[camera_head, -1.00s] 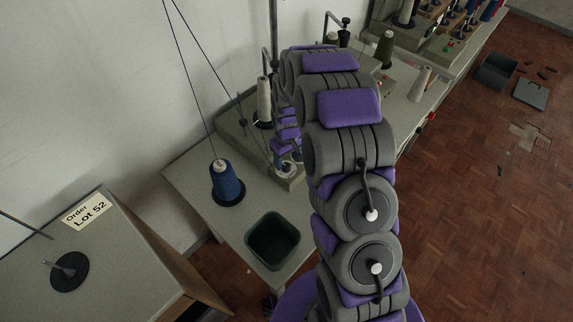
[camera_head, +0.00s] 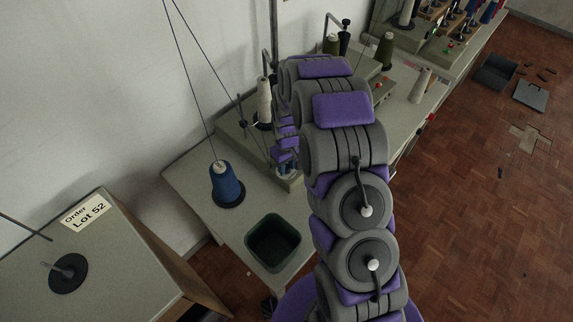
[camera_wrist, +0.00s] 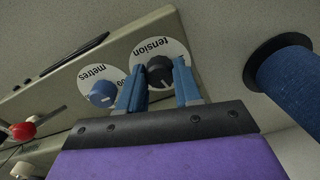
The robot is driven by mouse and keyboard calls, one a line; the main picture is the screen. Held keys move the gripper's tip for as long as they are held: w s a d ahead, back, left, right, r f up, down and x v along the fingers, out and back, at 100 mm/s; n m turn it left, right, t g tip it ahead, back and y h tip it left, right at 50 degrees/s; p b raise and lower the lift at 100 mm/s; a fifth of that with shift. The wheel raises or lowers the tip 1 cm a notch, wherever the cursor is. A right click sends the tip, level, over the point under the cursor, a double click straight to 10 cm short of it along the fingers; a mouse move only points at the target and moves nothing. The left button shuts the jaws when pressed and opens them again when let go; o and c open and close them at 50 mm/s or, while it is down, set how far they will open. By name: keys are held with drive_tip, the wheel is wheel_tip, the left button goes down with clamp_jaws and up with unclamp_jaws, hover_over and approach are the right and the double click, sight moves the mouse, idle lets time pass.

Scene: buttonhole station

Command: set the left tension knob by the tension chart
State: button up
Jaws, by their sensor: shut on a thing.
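In the wrist view a black tension knob (camera_wrist: 159,73) with a pale pointer line sits on a white round dial (camera_wrist: 146,50) marked "tension". My gripper (camera_wrist: 158,68) has its blue fingers on both sides of this knob and is shut on it. Only one tension dial shows there, and I cannot tell if it is the left one. No readable tension chart is in view. In the head view my arm covers most of the machine base (camera_head: 232,130), and the gripper and knob are hidden or too small to make out.
Beside the tension dial is a blue knob (camera_wrist: 103,94) marked "metres". A red knob (camera_wrist: 22,130) lies further left. A blue thread cone (camera_head: 226,184) and a dark green bin (camera_head: 272,243) stand on the table. An "Order Lot 52" label (camera_head: 86,211) lies on the left cabinet.

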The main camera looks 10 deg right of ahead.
drive_tip(key=c, duration=0.3)
drive_tip(key=shift+r+m+p, duration=0.2)
drive_tip(key=shift+m+p, duration=0.4)
drive_tip(key=shift+c, duration=0.2)
drive_tip(key=shift+f+m+p, duration=0.15)
drive_tip(key=shift+m+p, duration=0.2)
drive_tip(key=shift+m, duration=0.45)
drive_tip(key=o, duration=1)
drive_tip(key=shift+o, duration=0.2)
